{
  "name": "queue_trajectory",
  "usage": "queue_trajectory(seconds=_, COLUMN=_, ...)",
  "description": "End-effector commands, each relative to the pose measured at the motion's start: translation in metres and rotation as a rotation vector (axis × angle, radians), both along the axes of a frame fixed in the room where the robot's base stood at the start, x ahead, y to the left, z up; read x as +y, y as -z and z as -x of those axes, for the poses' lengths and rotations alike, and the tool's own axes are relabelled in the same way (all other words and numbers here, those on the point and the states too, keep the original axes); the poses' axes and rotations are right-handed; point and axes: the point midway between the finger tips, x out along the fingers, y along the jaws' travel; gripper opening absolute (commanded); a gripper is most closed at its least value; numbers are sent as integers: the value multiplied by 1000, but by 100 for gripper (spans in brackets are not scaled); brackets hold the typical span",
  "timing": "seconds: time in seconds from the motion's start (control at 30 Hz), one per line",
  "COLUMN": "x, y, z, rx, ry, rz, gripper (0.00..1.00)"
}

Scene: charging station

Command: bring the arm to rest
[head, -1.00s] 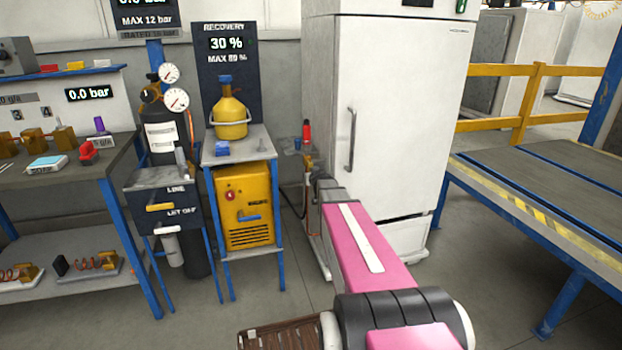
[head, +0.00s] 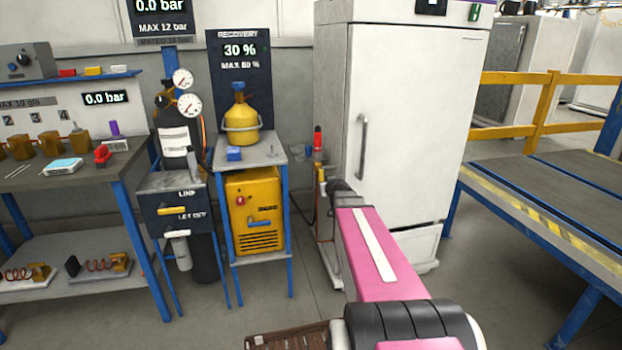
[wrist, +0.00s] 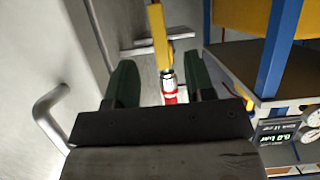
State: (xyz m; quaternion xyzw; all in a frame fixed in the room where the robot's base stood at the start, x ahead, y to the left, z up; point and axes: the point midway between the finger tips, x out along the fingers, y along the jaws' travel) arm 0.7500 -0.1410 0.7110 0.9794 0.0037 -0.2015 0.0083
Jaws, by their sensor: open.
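My arm (head: 372,260) is pink with a white stripe and reaches forward toward the narrow gap beside the white cabinet. In the wrist view my gripper (wrist: 163,82) has two dark green fingers, open and apart. A yellow fitting (wrist: 159,35) with a metal collar and a red end (wrist: 170,97) shows between or beyond the fingers; I cannot tell whether they touch it. In the head view the fingers are hidden at the far end of the arm, near a red-topped fitting (head: 317,140).
The white cabinet (head: 415,125) with its handle (head: 362,148) stands close to the arm's right. A blue-legged stand (head: 270,152) with a yellow recovery unit (head: 255,212) is on its left. A conveyor table (head: 560,205) stands at the right. Floor in front of the stand is clear.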

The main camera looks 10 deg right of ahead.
Motion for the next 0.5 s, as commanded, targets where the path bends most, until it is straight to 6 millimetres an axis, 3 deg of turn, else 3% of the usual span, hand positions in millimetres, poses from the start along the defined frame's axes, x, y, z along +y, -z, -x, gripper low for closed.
queue_trajectory(seconds=0.17, x=44, y=27, z=31, rx=142, ry=-91, rz=-44, gripper=49)
queue_trajectory(seconds=0.27, x=79, y=56, z=67, rx=308, ry=-155, rz=-78, gripper=49)
queue_trajectory(seconds=0.4, x=120, y=96, z=134, rx=600, ry=-186, rz=-102, gripper=49)
queue_trajectory(seconds=0.5, x=136, y=117, z=185, rx=812, ry=-154, rz=-88, gripper=49)
